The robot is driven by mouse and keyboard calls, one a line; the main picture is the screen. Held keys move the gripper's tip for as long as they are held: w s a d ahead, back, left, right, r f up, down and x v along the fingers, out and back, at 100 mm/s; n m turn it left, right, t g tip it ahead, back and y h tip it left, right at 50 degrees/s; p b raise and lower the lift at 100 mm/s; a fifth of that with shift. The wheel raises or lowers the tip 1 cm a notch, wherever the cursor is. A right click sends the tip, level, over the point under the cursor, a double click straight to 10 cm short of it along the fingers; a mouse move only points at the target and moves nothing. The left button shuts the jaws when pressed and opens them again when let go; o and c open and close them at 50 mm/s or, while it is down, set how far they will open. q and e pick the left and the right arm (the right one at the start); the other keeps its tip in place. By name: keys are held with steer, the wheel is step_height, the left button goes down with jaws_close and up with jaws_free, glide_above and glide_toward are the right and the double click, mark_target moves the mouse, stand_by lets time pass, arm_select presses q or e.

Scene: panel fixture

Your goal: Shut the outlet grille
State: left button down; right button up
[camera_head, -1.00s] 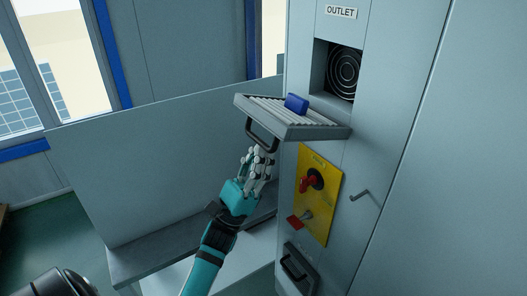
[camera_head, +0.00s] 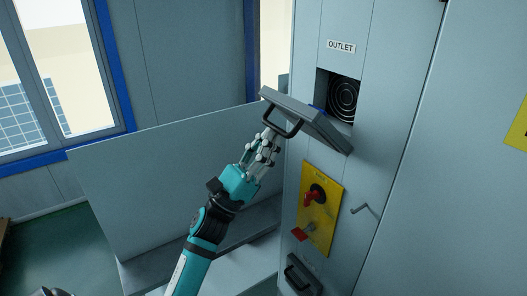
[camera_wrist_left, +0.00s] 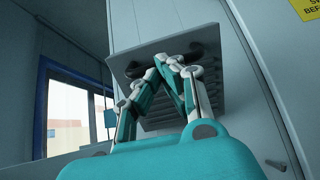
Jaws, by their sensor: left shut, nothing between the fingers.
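The outlet grille (camera_head: 318,120) is a grey hinged flap below the OUTLET label (camera_head: 341,46). It stands tilted up, partly open, in front of the square opening with the round dark fan (camera_head: 343,99). Its black handle (camera_head: 283,121) is on the outer face. My left gripper (camera_head: 268,140) is shut and empty, its fingertips at the handle and the flap's outer side; I cannot tell if they touch. In the left wrist view the closed fingers (camera_wrist_left: 165,62) stand before the grille's face (camera_wrist_left: 215,97). A sliver of blue (camera_head: 319,107) shows behind the flap.
Below the grille is a yellow panel (camera_head: 319,207) with a red knob and a red-tipped lever. A bent hook (camera_head: 366,209) juts out to its right. A lower black handle (camera_head: 301,272) and a grey partition (camera_head: 170,185) are nearby.

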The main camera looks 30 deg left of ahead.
mark_target(282, 108)
arm_select(q)
steer(key=shift+s+a+r+x, duration=0.1)
steer(key=shift+s+r+x, duration=0.1)
steer(key=shift+x, duration=1)
steer(key=shift+s+a+r+x, duration=0.1)
steer(key=shift+s+r+x, duration=0.05)
steer(key=shift+x, duration=1.1)
steer(key=shift+s+a+r+x, duration=0.1)
steer(key=shift+s+r+x, duration=0.1)
steer(key=shift+x, duration=1)
steer(key=shift+b+x, duration=0.45)
steer(key=shift+x, duration=1.1)
steer(key=shift+w+d+r, duration=0.15)
steer(key=shift+w, duration=0.2)
steer(key=shift+w+d+r, duration=0.15)
steer(key=shift+w+r, duration=0.05)
steer(key=shift+w, duration=0.15)
